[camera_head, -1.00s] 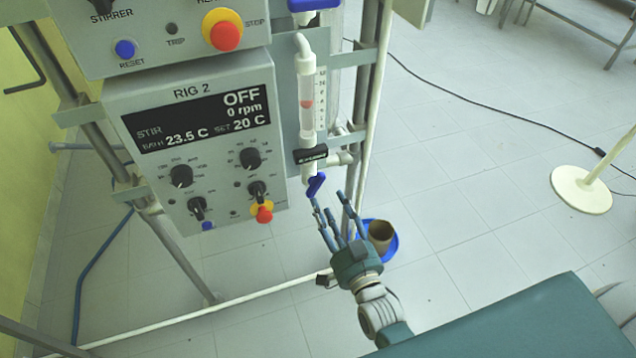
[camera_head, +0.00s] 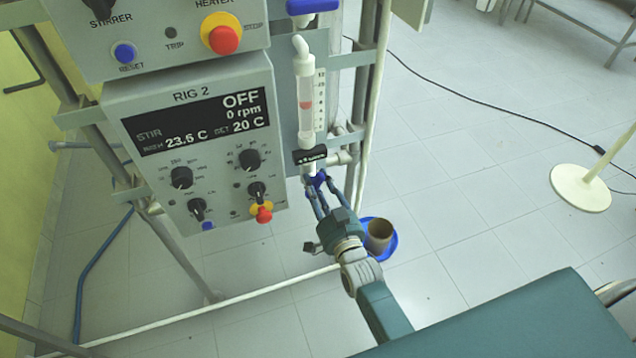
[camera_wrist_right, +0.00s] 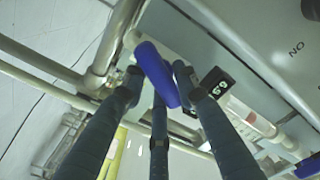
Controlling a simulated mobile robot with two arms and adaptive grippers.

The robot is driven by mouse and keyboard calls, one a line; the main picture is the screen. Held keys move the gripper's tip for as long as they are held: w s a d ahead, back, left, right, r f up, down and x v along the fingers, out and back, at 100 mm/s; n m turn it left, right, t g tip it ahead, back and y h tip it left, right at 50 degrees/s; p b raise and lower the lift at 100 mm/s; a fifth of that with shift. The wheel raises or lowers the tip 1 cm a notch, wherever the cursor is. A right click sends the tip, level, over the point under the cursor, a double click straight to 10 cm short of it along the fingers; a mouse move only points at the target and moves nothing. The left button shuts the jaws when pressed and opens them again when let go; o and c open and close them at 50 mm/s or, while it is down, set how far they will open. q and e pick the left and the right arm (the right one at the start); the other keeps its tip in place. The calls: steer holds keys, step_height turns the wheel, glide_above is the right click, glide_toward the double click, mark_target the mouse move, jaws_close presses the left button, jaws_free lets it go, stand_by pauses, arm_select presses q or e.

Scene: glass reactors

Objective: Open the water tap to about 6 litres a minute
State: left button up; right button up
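The clear upright flow tube (camera_head: 306,75) beside the RIG 2 panel holds a red float (camera_head: 305,104) about mid-tube. Its scale is too small to read surely. A black label block sits at the tube's foot. Below it is the blue tap handle (camera_head: 319,180), partly hidden by my fingers. My right gripper (camera_head: 318,188) is up at this handle from below. In the right wrist view the blue handle (camera_wrist_right: 157,72) lies between my fingertips, tilted; a gap shows on its left, and the right finger is very close or touching. My left gripper is out of view.
The RIG 2 panel (camera_head: 200,150) with knobs and a red stop button (camera_head: 264,215) is close left of my fingers. Another blue handle (camera_head: 312,6) is above the tube. Frame posts and pipes stand right of it. A brown pot (camera_head: 380,235) stands in a blue tray on the floor.

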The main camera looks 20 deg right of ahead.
steer(key=shift+c, duration=1.4)
steer(key=o, duration=1.1)
steer(key=s, duration=1.2)
steer(key=shift+d, duration=0.25)
steer(key=s+a+f+n+g+y, duration=0.15)
steer(key=s+f+g, duration=0.35)
steer(key=f, duration=1)
steer(key=s+f+n+g+h, duration=0.1)
steer(key=s+f+n+g, duration=0.15)
steer(key=s+f, duration=0.75)
steer(key=s+d+f+n+g, duration=0.1)
steer(key=s+d+f+g, duration=0.2)
steer(key=s+f, duration=0.8)
steer(key=s+d+f+n+g+h, duration=0.1)
steer(key=s+d+f+n+g, duration=0.1)
steer(key=s+f+g, duration=0.4)
steer(key=s+d+f, duration=0.1)
steer(key=s+f, duration=0.4)
steer(key=s, duration=0.2)
steer(key=shift+s+d+n, duration=0.2)
steer(key=shift+d+n, duration=0.1)
steer(key=shift+d, duration=0.1)
